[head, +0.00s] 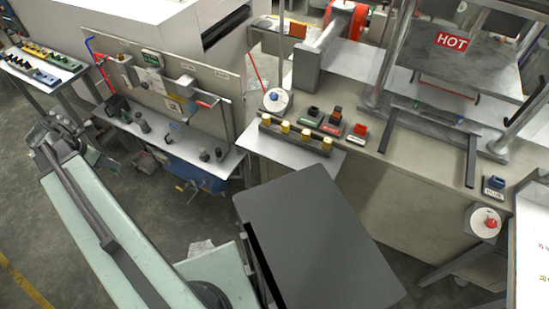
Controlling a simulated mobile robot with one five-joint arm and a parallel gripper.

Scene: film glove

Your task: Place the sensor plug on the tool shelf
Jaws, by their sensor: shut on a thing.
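My arm reaches from the bottom of the head view to the upper left. My gripper (45,128), dark grey and small, is at its far end, left of the long shelf under the grey tool board. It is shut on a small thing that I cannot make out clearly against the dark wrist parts. I cannot tell whether this is the sensor plug. The shelf (190,158), which looks like the tool shelf, is a pale ledge with several small dark fittings and a dark block (117,105) near its left end. The gripper is apart from this shelf.
A bench (25,65) with yellow, green and blue parts stands at far left. A blue machine (190,175) is under the shelf. Another pale ledge (285,155) holds several yellow-topped pegs. A press marked HOT (452,41) stands at right. Floor (60,240) is clear at lower left.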

